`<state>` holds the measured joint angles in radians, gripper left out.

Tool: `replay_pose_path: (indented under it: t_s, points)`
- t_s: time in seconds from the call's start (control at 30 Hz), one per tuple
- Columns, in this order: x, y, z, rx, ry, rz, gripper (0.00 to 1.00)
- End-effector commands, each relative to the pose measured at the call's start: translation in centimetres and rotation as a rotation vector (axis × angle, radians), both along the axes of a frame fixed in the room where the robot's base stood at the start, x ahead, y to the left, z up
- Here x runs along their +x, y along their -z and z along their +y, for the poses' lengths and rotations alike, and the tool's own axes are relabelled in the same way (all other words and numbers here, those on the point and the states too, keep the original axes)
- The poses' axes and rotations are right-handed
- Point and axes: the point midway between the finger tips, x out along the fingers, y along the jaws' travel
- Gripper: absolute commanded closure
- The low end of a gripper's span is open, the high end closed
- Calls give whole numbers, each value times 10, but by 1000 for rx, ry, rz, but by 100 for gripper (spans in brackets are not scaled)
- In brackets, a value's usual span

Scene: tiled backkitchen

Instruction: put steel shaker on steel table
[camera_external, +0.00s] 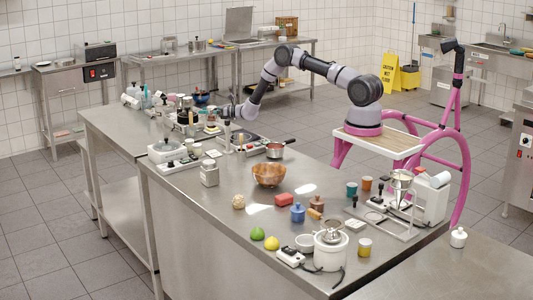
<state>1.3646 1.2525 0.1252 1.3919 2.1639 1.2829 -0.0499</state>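My arm reaches left over the far part of the near steel table (222,213). My gripper (228,115) is small here, above a crowded group of items at the table's far end; I cannot tell whether its fingers are open or shut or hold anything. A small silvery jar-like container with a lid (209,175) stands upright on the near steel table, apart from my gripper; it may be the steel shaker, but it is too small to be sure. Another steel table (105,122) adjoins at the left and carries several items.
A copper-coloured bowl (269,174), a saucepan (274,151), a white lidded pot (166,151) and a white appliance (331,251) stand on the tables. A yellow wet-floor sign (391,71) stands behind my arm. Bare tabletop shows at the front left.

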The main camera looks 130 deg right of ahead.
Motion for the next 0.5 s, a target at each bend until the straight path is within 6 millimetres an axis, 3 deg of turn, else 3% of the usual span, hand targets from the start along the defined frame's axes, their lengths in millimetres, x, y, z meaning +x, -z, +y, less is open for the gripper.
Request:
replay_pose_path:
  t_s: [0.27, 0.5]
  points:
    - [-1, -4, 1, 0, 0, 0, 0]
    - [-31, -3, 29, 2, 2, 2, 0]
